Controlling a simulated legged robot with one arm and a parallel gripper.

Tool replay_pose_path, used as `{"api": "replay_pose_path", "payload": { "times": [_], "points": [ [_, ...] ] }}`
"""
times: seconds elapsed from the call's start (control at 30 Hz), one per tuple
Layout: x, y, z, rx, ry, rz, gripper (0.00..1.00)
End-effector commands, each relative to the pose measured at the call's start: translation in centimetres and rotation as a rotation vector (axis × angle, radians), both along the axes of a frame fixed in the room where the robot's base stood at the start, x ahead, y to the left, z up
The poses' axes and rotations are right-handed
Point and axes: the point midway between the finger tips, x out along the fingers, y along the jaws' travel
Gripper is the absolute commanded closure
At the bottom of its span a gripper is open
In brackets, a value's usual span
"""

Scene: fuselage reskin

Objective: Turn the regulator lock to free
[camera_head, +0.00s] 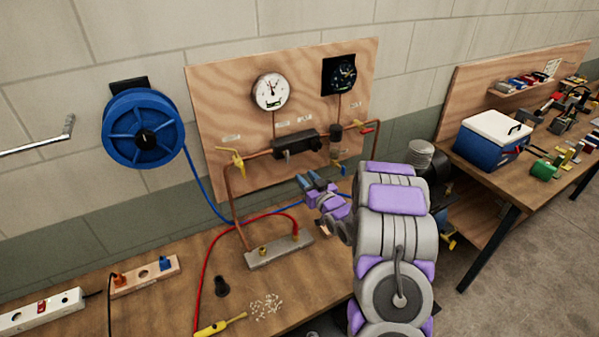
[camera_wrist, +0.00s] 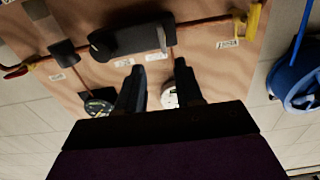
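A black block-shaped fitting (camera_head: 295,143) is mounted on the pipe across the wooden panel; it also shows in the wrist view (camera_wrist: 130,38). A small light lever (camera_wrist: 162,38) sticks out at its end in the wrist view. A smaller dark round fitting (camera_head: 336,135) sits to its right in the head view. I cannot tell for sure which part is the regulator lock. My gripper (camera_head: 309,180) is below the black block, apart from it. In the wrist view its two dark fingers (camera_wrist: 160,88) are spread, with nothing between them.
The panel (camera_head: 215,90) carries a white gauge (camera_head: 271,92), a black gauge (camera_head: 341,74) and a yellow valve handle (camera_head: 233,161). A blue hose reel (camera_head: 144,130) hangs left. Below, the bench (camera_head: 180,300) holds a metal block (camera_head: 278,250) with a red hose.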

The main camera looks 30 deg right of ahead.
Motion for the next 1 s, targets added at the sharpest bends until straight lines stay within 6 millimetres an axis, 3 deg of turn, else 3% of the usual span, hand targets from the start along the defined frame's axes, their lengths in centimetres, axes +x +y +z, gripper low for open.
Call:
{"api": "replay_pose_path", "payload": {
  "times": [0.1,0.3,1.0],
  "points": [
    [-1.8,-0.2,-0.2,0.002,0.004,-0.003,0.64],
    [-3.5,-0.2,-0.2,0.002,0.004,-0.001,0.64],
    [-3.6,0.1,-0.2,-0.012,0.031,-0.003,0.64]
  ]
}}
